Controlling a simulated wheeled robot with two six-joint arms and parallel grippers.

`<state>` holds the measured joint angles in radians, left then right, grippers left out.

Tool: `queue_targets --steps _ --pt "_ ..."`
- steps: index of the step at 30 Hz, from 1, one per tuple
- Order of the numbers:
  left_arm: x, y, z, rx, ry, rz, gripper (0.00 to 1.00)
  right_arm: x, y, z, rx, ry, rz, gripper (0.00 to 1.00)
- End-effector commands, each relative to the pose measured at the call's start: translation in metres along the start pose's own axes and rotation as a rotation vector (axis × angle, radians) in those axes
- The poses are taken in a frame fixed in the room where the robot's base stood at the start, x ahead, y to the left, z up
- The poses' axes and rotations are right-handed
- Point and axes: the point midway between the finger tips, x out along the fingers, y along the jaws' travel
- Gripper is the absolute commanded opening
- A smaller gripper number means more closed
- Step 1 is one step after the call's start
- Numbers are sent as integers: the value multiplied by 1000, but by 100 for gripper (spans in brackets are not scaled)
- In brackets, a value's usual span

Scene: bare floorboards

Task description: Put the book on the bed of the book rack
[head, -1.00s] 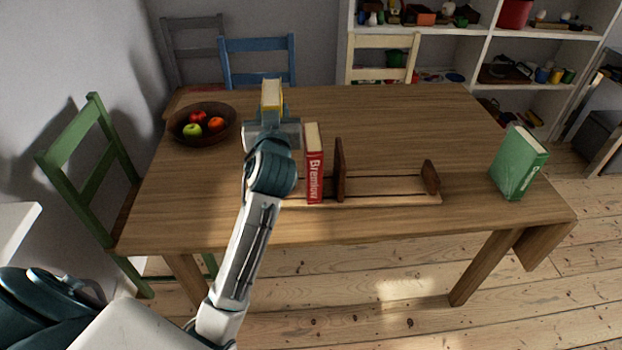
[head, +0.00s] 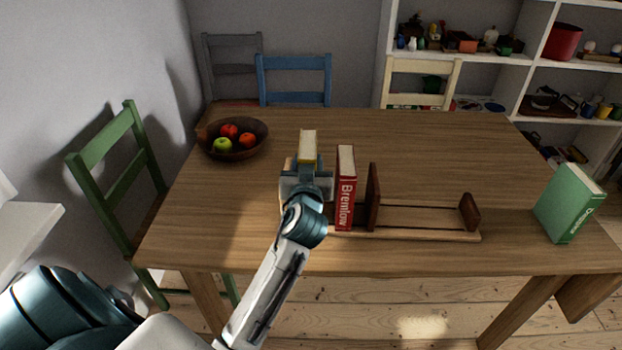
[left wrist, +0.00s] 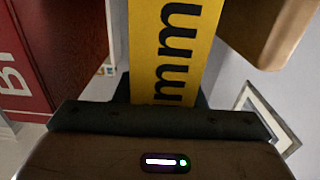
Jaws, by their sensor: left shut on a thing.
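My left gripper (head: 306,178) is shut on a yellow book (head: 308,145), which stands upright with pale page edges on top. The book rack (head: 425,218) is a low wooden rack on the table with brown upright panels. A red book (head: 346,190) stands upright on it, just right of the yellow book. In the left wrist view, the yellow book (left wrist: 168,50) fills the middle, the red book (left wrist: 50,60) is at left across a gap, and a brown wooden panel (left wrist: 268,28) is at upper right. My gripper hides the yellow book's lower end in the head view. My right gripper is out of view.
A green book (head: 570,203) stands apart at the table's right. A brown bowl (head: 232,155) of fruit is at the back left. The rack's bed is clear between its middle and right panels. Chairs stand behind and left of the table (head: 430,135).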

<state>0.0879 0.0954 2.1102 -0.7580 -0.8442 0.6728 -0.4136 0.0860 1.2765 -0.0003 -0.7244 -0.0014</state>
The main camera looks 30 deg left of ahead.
Motion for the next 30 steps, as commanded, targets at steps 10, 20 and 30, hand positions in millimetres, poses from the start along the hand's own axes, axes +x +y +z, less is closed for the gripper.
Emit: queue_targets --steps 10,20,30 --pt "0 0 36 0 3 2 0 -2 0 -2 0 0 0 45" --pt "0 0 37 -1 4 2 0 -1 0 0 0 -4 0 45" --pt "0 0 38 0 1 1 45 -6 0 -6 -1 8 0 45"
